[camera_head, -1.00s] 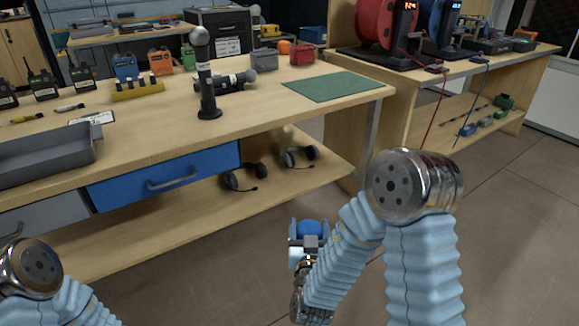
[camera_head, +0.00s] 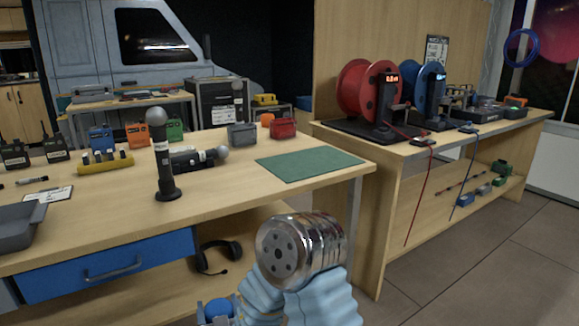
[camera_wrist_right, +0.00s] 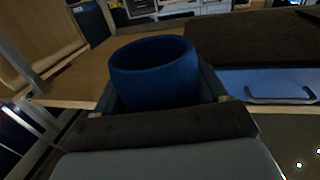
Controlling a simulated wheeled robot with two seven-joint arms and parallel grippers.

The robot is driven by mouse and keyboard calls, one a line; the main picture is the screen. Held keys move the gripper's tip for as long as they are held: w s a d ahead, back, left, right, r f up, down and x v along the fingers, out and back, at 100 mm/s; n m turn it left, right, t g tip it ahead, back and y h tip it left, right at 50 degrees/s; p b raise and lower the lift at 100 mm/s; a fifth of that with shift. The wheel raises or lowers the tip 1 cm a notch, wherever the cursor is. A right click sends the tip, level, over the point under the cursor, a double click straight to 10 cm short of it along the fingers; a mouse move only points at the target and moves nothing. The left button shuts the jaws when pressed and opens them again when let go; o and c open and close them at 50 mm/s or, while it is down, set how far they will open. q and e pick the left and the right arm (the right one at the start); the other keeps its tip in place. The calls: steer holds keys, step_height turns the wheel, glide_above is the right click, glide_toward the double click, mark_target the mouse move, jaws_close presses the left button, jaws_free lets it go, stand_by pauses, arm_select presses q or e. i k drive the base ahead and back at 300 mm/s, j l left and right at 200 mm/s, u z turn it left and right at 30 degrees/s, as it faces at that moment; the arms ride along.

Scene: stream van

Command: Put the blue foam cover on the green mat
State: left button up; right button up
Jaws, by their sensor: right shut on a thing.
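The green mat (camera_head: 308,164) lies flat and bare on the right end of the wooden table. The blue foam cover (camera_wrist_right: 154,73) is a round hollow cup shape and fills the middle of the right wrist view. My right gripper (camera_wrist_right: 160,100) is shut on it. In the head view the cover (camera_head: 217,308) and the right gripper (camera_head: 216,316) show at the bottom edge, below table height and in front of the blue drawer's right side, apart from the mat. My left gripper is outside the head view.
An upright microphone (camera_head: 162,160) stands left of the mat, with another microphone (camera_head: 196,157) lying behind it. Grey (camera_head: 242,134) and red (camera_head: 283,127) pouches sit behind the mat. The blue drawer (camera_head: 110,265) is under the tabletop. A second bench (camera_head: 395,150) with cable reels stands to the right.

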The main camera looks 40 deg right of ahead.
mark_target(313, 168)
steer(key=l+u, duration=0.1)
steer(key=l, duration=0.6)
steer(key=l+u, duration=0.1)
steer(key=l, duration=0.55)
steer(key=k+l+u, duration=0.1)
steer(key=l, duration=0.55)
steer(key=k+l+u, duration=0.15)
steer(key=l, duration=0.55)
